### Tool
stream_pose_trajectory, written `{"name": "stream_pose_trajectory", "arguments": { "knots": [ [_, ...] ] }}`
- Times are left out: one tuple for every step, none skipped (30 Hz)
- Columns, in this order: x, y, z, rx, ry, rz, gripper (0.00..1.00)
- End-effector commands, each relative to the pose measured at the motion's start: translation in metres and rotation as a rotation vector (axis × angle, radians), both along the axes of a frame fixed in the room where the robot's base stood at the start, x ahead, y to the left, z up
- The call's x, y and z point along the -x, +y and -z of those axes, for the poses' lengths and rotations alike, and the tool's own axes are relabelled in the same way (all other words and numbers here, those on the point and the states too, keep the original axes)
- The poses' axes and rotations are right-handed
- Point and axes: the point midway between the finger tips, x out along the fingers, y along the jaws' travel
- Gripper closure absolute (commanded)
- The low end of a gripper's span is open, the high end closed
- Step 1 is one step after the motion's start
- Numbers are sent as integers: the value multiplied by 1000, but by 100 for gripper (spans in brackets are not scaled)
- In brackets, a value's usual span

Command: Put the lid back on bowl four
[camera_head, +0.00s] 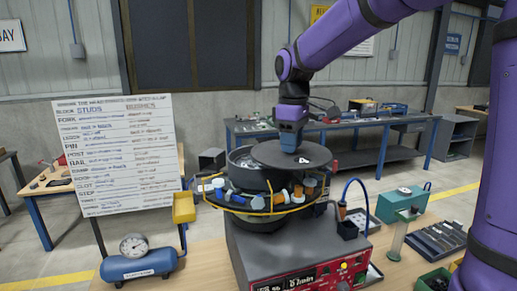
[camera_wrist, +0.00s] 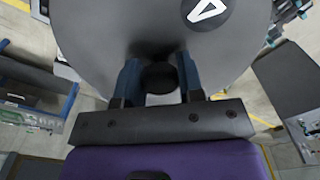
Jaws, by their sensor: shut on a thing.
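The lid is a dark grey disc (camera_head: 268,152) marked with a white 4. It fills the upper part of the wrist view (camera_wrist: 95,30). My gripper (camera_head: 289,149) is shut on the lid's round black knob (camera_wrist: 160,79), with one blue finger on each side. The bowl (camera_head: 244,179) is a dark round drum on the grey feeder base. The lid is over its right part, shifted to the right. The bowl's open left side shows beside the lid. How large the gap is between lid and rim I cannot tell.
A yellow-edged ring tray (camera_head: 235,208) holding several blue, white and orange parts surrounds the bowl. The grey feeder base (camera_head: 267,256) has a red control panel. A blue air tank (camera_head: 139,264) with a gauge stands left. A teal device (camera_head: 400,203) and trays stand right.

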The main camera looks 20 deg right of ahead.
Motion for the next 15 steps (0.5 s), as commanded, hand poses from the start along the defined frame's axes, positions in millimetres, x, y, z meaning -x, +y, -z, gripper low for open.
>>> {"name": "stream_pose_trajectory", "arguments": {
  "knots": [
    [-12,3,2,-1,1,-1,98],
    [-19,5,2,-1,1,-1,98],
    [-27,8,4,-1,2,-2,98],
    [-34,10,4,-1,1,-2,98],
    [-40,12,5,-1,1,-1,98],
    [-49,15,5,-1,1,-2,98],
    [-55,16,6,-1,1,-2,98],
    [-61,18,7,-1,0,-3,98],
    [-70,21,8,-1,1,-2,98],
    [-76,22,8,-1,0,-1,98],
    [-83,24,9,-2,1,-1,98],
    [-90,26,10,-2,1,-1,98],
    [-96,28,10,-1,1,-1,98],
    [-101,29,10,-1,1,-1,98],
    [-107,31,11,-1,1,-1,98]
  ]
}}
